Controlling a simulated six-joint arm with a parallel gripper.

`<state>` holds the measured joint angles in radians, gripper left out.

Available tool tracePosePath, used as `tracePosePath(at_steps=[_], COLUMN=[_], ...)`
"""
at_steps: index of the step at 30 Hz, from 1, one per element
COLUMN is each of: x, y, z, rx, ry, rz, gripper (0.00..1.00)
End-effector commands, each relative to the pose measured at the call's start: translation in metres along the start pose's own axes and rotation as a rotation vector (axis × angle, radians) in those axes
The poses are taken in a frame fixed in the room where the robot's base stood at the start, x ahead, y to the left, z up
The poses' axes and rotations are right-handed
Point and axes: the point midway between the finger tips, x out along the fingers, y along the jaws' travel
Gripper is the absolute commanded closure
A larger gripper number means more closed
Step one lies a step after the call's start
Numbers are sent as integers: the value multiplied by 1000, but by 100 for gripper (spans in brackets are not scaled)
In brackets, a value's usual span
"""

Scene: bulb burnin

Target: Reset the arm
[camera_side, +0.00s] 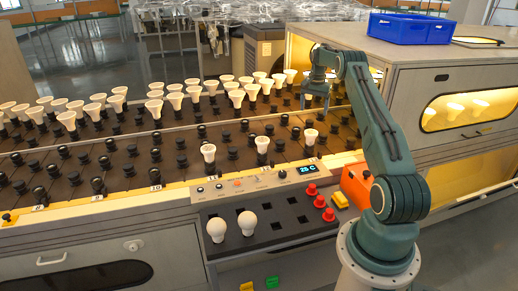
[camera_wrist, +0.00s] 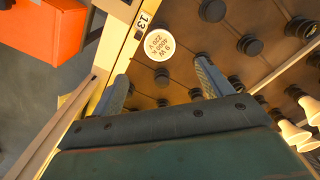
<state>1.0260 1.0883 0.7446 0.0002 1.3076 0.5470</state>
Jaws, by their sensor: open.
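My gripper (camera_side: 317,92) is raised over the right part of the socket rack (camera_side: 240,165), its jaws pointing down. In the wrist view its two fingers (camera_wrist: 161,80) stand wide apart with nothing between them. A white bulb face (camera_wrist: 159,44) printed "9 W 4000 K 220 V" shows beyond the fingertips, close to the number 13 label. In the side view, white bulbs stand in the front sockets, one at the left (camera_side: 208,152), one in the middle (camera_side: 262,145) and one at the right (camera_side: 310,136).
Several bulbs (camera_side: 155,105) fill the back rows. Two round bulbs (camera_side: 216,229) sit in the dark tray (camera_side: 285,240) in front. Red buttons (camera_side: 312,190) and an orange box (camera_side: 356,186) stand near my base. A blue crate (camera_side: 410,28) rests on the cabinet (camera_side: 440,65) at right.

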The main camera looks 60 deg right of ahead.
Motion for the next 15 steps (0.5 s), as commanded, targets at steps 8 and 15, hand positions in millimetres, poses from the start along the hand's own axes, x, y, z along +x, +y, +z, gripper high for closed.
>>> tracePosePath(at_steps=[8, 15], x=[-22, -71], y=[-16, -47], z=[16, 63], rx=[-51, -176], ry=[14, 48], rz=[-9, -31], gripper=[22, 22])
